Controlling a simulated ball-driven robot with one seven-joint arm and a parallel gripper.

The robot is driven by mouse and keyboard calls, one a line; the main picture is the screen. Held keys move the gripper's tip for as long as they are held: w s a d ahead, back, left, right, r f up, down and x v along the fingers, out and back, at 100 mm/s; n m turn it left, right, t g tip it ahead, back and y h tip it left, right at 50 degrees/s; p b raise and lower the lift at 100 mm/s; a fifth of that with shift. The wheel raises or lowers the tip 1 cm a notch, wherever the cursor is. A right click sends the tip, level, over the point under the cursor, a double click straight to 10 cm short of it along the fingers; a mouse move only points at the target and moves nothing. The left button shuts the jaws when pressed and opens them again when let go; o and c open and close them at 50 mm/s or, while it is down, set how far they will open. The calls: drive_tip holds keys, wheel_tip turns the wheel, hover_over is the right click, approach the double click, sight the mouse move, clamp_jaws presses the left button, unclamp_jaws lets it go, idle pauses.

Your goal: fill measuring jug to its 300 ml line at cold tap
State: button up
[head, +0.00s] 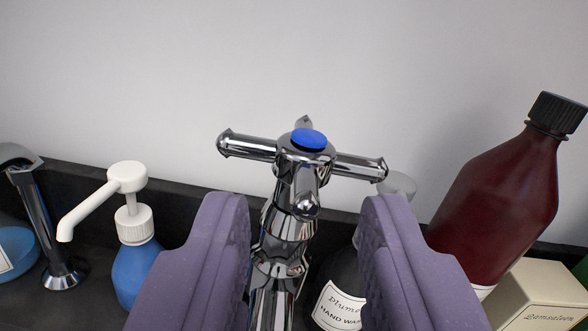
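A chrome tap with a cross handle (250,147) and a blue cap (309,139) stands upright in the middle of the head view. My gripper (306,225) is open, with one purple finger on each side of the tap's chrome body. A gap shows on the left of the body, and on the right a dark bottle shows between body and finger; I see no clear contact. The cross handle sits above and beyond the fingertips. The measuring jug is not in view. The tap's lower part and spout are not seen.
A blue pump bottle (137,272) stands left of the tap, a dark hand wash bottle (338,290) close behind it on the right. A dark red bottle (498,205) and a cream box (540,293) stand at right. Another chrome fitting (45,225) is at far left. A pale wall rises behind.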

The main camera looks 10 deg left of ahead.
sight(301, 171)
drive_tip(key=shift+w+a, duration=0.25)
drive_tip(key=shift+w, duration=1)
drive_tip(key=shift+s+r, duration=0.1)
drive_tip(key=shift+s, duration=0.05)
clamp_jaws()
